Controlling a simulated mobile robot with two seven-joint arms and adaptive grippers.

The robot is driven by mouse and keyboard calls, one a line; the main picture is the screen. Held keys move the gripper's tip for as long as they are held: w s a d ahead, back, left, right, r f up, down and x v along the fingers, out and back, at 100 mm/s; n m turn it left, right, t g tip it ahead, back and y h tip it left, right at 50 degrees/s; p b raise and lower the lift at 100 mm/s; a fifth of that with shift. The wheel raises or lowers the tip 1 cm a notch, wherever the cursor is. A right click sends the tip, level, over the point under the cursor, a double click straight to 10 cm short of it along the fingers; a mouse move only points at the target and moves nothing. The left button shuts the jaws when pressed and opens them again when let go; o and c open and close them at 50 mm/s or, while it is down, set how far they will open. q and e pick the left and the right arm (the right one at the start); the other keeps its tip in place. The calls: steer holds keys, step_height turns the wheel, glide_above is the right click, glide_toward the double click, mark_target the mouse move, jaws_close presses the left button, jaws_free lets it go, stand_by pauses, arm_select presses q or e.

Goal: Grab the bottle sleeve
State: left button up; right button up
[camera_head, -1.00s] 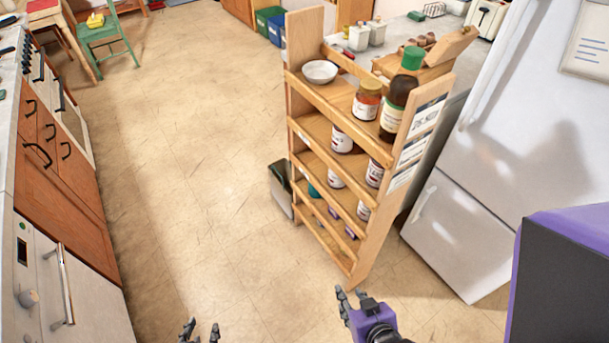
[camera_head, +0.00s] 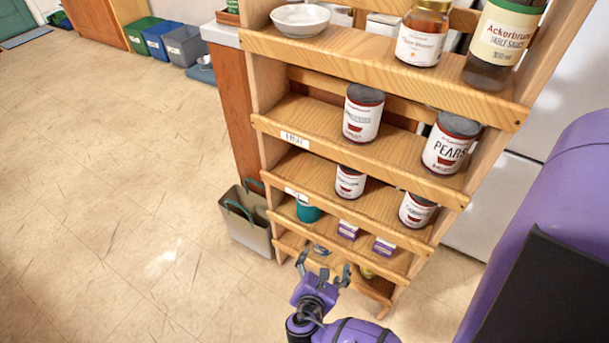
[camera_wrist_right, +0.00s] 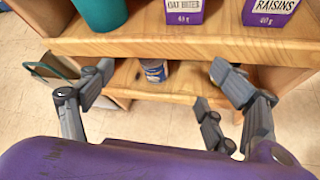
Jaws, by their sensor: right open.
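A teal cylinder (camera_head: 308,212), which may be the bottle sleeve, stands at the left of a low shelf in the wooden rack. Its lower part shows at the upper left of the right wrist view (camera_wrist_right: 101,10). My right gripper (camera_head: 323,267) is open and empty in front of the rack's lowest shelves, below the teal cylinder and apart from it. In the wrist view its fingers (camera_wrist_right: 162,75) spread before the bottom shelf, with a small can (camera_wrist_right: 154,69) behind the gap. My left gripper is out of view.
Purple-labelled boxes (camera_head: 384,245) stand right of the teal cylinder. Cans (camera_head: 363,112), jars and a white bowl (camera_head: 300,20) fill higher shelves. A grey bin (camera_head: 246,222) stands at the rack's left foot. The floor at left is clear.

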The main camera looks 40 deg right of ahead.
mark_target(306, 211)
steer(key=w+r+n+t+h+b, duration=0.1)
steer(key=w+b, duration=0.1)
steer(key=w, duration=0.1)
steer(key=w+r+n+h+b, duration=0.1)
steer(key=w+b, duration=0.1)
steer(key=w, duration=0.2)
steer(key=w+r+n+t+h+b, duration=0.1)
steer(key=w+h+b, duration=0.1)
steer(key=w, duration=0.2)
steer(key=shift+d+t, duration=0.3)
steer(key=shift+w+d+r+n+h+b, duration=0.35)
steer(key=shift+w+d+r+h, duration=0.2)
steer(key=shift+w+r+h, duration=0.25)
steer(key=shift+w+d, duration=0.1)
steer(key=shift+w, duration=0.05)
steer(key=shift+x, duration=1.1)
steer(key=b+x, duration=0.2)
steer(key=x, duration=0.3)
steer(key=shift+w+d+f, duration=0.1)
steer(key=shift+w, duration=0.1)
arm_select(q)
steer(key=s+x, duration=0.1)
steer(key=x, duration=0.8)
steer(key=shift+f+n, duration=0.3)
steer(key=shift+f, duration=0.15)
arm_select(e)
steer(key=c, duration=1.3)
